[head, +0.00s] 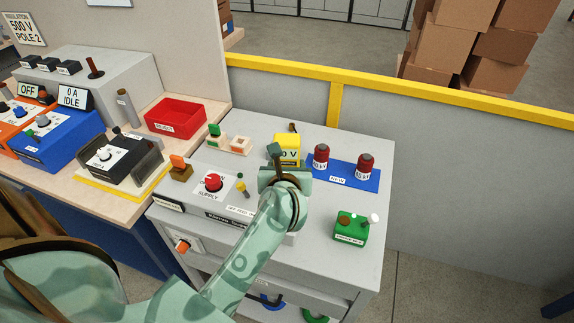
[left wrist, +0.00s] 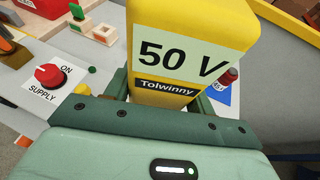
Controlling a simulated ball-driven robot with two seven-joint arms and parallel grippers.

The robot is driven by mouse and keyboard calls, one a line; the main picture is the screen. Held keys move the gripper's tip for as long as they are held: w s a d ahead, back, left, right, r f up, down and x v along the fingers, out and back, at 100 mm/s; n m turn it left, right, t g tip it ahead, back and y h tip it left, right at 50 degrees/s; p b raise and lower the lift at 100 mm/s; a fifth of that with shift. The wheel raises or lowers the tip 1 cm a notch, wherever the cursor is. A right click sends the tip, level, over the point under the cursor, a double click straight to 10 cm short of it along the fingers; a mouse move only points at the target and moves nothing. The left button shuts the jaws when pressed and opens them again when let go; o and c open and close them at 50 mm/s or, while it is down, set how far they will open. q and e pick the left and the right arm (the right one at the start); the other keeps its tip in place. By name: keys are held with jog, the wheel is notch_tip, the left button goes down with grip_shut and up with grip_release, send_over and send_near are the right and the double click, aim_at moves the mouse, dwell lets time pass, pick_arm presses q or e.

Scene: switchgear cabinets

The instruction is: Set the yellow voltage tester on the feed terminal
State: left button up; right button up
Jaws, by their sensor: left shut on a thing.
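The yellow voltage tester (head: 290,141) is above or on the grey cabinet top in the head view. In the left wrist view the tester (left wrist: 190,22) shows a "50 V" display and the name "Tolwinny". My left gripper (head: 278,156) is shut on the tester, with a finger on each side of its lower body in the left wrist view (left wrist: 163,97). The tester's lower end is hidden, so I cannot tell whether it touches anything. No label reading feed terminal is legible, and I cannot tell which fitting it is. My right gripper is not in view.
A red SUPPLY knob (head: 213,182) set towards ON, a blue plate with two dark red posts (head: 321,156), a green box (head: 350,227) and a wooden block piece (head: 238,145) are on the cabinet top. A red tray (head: 176,115) is on the left bench.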

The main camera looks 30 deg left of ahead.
aim_at(286, 152)
pick_arm(q)
jog(key=shift+f+b, duration=0.5)
jog(key=shift+f, duration=0.1)
dwell(0.7)
dwell(0.8)
jog(key=shift+r, duration=0.15)
notch_tip(286, 152, up, 7)
jog(key=p, duration=0.6)
dwell(1.0)
